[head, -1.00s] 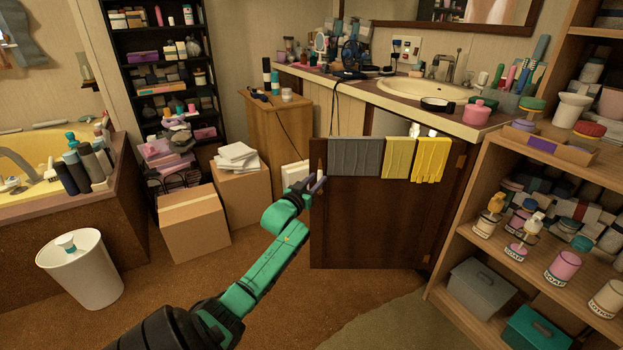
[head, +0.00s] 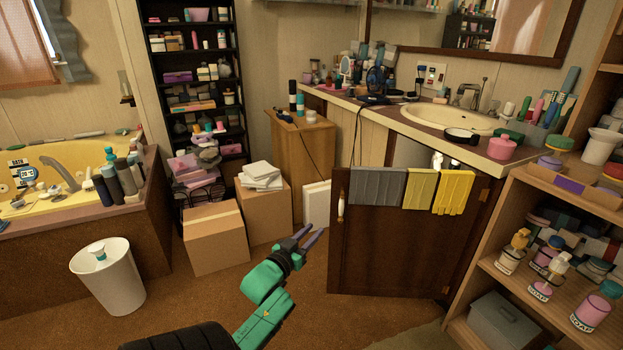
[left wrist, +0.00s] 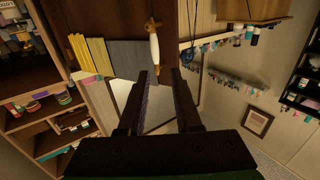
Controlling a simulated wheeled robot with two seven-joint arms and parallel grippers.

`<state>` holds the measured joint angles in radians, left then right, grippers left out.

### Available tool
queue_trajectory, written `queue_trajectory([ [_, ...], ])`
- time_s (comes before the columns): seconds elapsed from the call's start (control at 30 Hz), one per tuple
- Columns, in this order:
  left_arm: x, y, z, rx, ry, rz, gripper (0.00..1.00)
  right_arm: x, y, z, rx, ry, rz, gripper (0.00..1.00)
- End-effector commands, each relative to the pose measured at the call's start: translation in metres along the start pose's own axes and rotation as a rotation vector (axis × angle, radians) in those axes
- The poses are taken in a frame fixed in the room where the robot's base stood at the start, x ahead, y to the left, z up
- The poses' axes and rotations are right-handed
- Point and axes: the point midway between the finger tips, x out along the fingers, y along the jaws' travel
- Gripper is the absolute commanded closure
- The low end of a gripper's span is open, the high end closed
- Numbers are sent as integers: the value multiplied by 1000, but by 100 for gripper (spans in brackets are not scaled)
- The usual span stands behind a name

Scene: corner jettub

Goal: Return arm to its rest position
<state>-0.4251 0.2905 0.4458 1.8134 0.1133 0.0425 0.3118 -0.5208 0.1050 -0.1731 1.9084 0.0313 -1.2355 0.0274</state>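My left arm, green and black, comes up from the bottom of the head view. Its gripper (head: 311,236) is open and empty, with two dark fingers apart. It is in front of and to the left of the open dark wooden cabinet door (head: 385,245), apart from its pale handle (head: 341,207). In the left wrist view the open fingers (left wrist: 159,75) point toward the door's handle (left wrist: 154,45), with nothing between them. My right gripper is in neither view.
Grey and yellow cloths (head: 378,187) hang over the door's top. Wooden shelves (head: 540,215) with bottles stand close on the right. Cardboard boxes (head: 214,240) and a white bin (head: 110,280) stand on the left. The brown floor (head: 190,300) between the bin and the door is clear.

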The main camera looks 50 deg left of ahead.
Motion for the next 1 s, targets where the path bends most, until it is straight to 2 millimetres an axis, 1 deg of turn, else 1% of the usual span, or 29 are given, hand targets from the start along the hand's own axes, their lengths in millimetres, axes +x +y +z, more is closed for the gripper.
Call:
queue_trajectory([
  [0.33,0,0,1,0,-2,0,67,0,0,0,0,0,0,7],
  [0.37,0,2,3,0,-9,1,67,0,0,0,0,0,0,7],
  [0.43,-1,10,18,1,-60,6,67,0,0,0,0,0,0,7],
  [0.47,-2,16,29,3,-100,11,67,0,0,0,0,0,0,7],
  [0.57,-16,52,90,22,-319,42,67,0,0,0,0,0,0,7],
  [0.6,-28,71,119,36,-429,64,67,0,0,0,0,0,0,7],
  [0.67,-50,100,158,64,-590,103,67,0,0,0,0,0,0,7],
  [0.7,-67,117,180,85,-689,131,67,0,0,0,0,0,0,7],
  [0.77,-94,140,207,118,-821,172,67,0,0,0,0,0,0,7],
  [0.8,-111,154,221,140,-900,201,67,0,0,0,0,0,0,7],
  [0.87,-137,172,238,173,-1009,243,67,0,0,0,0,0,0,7],
  [0.9,-155,183,248,194,-1077,271,67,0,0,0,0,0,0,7],
  [0.97,-181,198,259,229,-1173,315,67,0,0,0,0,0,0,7],
  [1.0,-199,207,265,253,-1235,344,67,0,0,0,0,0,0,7],
])
